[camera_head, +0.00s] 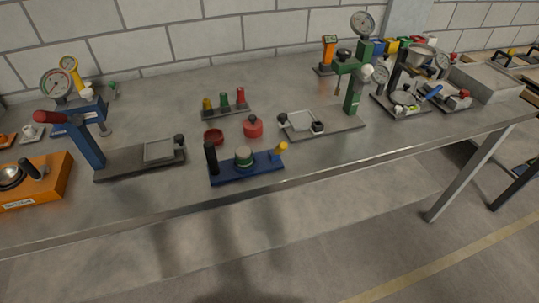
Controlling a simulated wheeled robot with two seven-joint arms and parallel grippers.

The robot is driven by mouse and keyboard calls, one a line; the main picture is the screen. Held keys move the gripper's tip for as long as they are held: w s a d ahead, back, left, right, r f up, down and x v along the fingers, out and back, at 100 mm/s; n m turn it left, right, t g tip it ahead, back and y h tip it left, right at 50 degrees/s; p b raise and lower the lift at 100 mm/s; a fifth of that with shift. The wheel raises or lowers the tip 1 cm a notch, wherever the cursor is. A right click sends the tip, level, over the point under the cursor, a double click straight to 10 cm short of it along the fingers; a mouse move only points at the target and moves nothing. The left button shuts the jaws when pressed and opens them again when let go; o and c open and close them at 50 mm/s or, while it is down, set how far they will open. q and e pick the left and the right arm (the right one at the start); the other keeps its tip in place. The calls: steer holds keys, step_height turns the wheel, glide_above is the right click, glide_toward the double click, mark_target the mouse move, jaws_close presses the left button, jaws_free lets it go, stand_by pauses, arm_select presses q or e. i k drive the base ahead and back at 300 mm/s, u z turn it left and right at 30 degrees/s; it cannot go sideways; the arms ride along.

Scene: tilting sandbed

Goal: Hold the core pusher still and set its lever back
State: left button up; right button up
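A blue base (262,172) stands near the front edge of the table, left of centre. It has a black upright grip (211,157) at its left end, a green-and-white round piece (243,156) in the middle and a short yellow-tipped lever (281,149) at its right end. The lever leans up and to the right. This looks like the core pusher, but no label on it can be read. Neither of my grippers is in view, and nothing touches the device.
A blue upright with a red handle (52,118) stands left on a dark plate. Behind are red round pieces (253,127) and a rack of coloured pegs (226,105). A green gauge stand (354,92) is right. Bare table (190,180) lies beside the blue base.

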mark_target(283, 146)
steer(key=z, duration=1.35)
steer(key=k, duration=0.85)
steer(key=u, duration=0.9)
steer(key=i, duration=0.5)
steer(key=u, duration=0.05)
